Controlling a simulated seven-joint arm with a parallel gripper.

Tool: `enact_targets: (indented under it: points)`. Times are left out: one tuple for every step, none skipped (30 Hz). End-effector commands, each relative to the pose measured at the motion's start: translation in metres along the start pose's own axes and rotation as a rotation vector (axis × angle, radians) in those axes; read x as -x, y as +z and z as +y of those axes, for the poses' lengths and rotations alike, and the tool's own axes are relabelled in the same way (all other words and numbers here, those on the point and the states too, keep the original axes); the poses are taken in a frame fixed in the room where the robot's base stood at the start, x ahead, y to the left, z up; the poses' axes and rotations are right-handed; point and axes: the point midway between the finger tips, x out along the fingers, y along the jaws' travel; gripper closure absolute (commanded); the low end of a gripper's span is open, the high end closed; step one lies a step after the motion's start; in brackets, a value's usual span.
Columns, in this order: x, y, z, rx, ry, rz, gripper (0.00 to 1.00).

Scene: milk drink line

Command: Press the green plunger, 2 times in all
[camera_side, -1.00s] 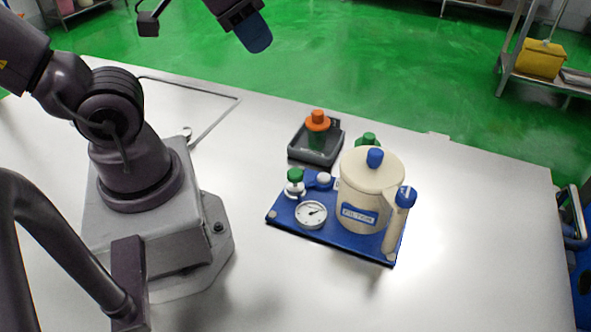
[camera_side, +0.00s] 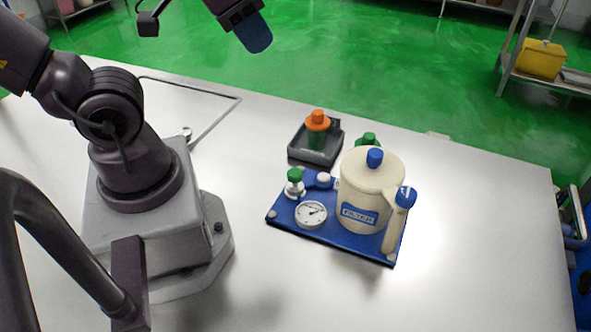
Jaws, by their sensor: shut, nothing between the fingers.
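A green knob (camera_side: 295,174) sits on a white-and-metal fitting at the left of the blue board; it looks like the green plunger. A second green top (camera_side: 368,139) shows behind the cream filter vessel, which hides most of what is under it. I cannot tell for sure which is the plunger. My gripper (camera_side: 257,38) is at the top of the view, high above the table and apart from both. Its blue fingertips are together and hold nothing.
The blue board (camera_side: 350,240) carries the cream filter vessel (camera_side: 362,195), with blue knobs, and a round dial gauge (camera_side: 311,214). A dark grey tray (camera_side: 318,157) behind it holds a green bottle with an orange cap (camera_side: 317,120). The table is clear at the right and front.

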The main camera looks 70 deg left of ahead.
Motion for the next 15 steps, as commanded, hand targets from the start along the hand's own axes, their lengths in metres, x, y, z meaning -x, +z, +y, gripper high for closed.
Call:
enact_targets:
  points:
    - [0.0000, 0.0000, 0.0000, 0.000, 0.000, 0.000, 1.00]
    - [0.0000, 0.0000, 0.0000, 0.000, 0.000, 0.000, 1.00]
    - [0.0000, 0.0000, 0.0000, 0.000, 0.000, 0.000, 1.00]
    - [0.0000, 0.0000, 0.0000, 0.000, 0.000, 0.000, 1.00]
    - [0.0000, 0.0000, 0.0000, 0.000, 0.000, 0.000, 1.00]
    - [0.0000, 0.0000, 0.0000, 0.000, 0.000, 0.000, 1.00]
    - [0.0000, 0.0000, 0.0000, 0.000, 0.000, 0.000, 1.00]
    - [0.0000, 0.0000, 0.0000, 0.000, 0.000, 0.000, 1.00]
    - [0.0000, 0.0000, 0.0000, 0.000, 0.000, 0.000, 1.00]
    - [0.0000, 0.0000, 0.0000, 0.000, 0.000, 0.000, 1.00]
    - [0.0000, 0.0000, -0.0002, 0.001, 0.000, 0.000, 1.00]
    - [-0.0001, 0.0000, -0.0011, 0.005, -0.003, -0.001, 1.00]
    - [-0.0013, 0.0003, -0.0022, 0.010, -0.005, -0.007, 1.00]
    - [-0.0032, 0.0007, -0.0035, 0.016, -0.008, -0.016, 1.00]
    - [-0.0068, 0.0015, -0.0055, 0.025, -0.012, -0.034, 1.00]
